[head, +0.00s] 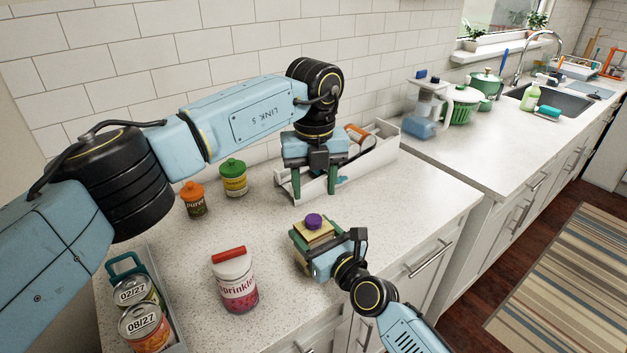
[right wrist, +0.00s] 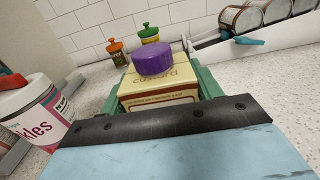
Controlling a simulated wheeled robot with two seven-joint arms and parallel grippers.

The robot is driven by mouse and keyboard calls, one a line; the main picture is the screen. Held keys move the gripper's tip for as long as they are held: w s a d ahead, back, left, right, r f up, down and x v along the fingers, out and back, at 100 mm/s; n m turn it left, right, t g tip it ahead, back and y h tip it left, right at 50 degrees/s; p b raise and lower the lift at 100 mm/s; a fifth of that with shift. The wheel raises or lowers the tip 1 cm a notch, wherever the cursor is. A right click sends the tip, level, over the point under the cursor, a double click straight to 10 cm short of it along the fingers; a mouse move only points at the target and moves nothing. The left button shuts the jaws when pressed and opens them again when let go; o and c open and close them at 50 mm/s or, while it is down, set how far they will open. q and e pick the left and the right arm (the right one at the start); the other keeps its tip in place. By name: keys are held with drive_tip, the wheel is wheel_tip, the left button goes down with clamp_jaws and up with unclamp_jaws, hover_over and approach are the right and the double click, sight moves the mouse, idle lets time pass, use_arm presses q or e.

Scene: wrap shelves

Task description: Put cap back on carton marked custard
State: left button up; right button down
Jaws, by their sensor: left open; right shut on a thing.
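The custard carton (head: 322,229) is a small cream and yellow box on the counter's front part. It also shows in the right wrist view (right wrist: 160,88), with "custard" on its top. A purple cap (head: 314,220) rests on top of the carton and also shows in the right wrist view (right wrist: 153,60); I cannot tell whether it is fully seated. My right gripper (head: 316,240) is shut on the carton, its green fingers on either side. My left gripper (head: 314,182) is open, fingers pointing down, behind the carton by the white tray's near end.
A sprinkles jar (head: 236,284) stands left of the carton. A can caddy (head: 128,268) is at far left.

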sight(313, 218)
use_arm(q)
drive_tip(key=n, duration=0.5)
drive_tip(key=shift+r, duration=0.15)
drive_tip(key=n, duration=0.4)
drive_tip(key=shift+r, duration=0.1)
drive_tip(key=shift+f, duration=4)
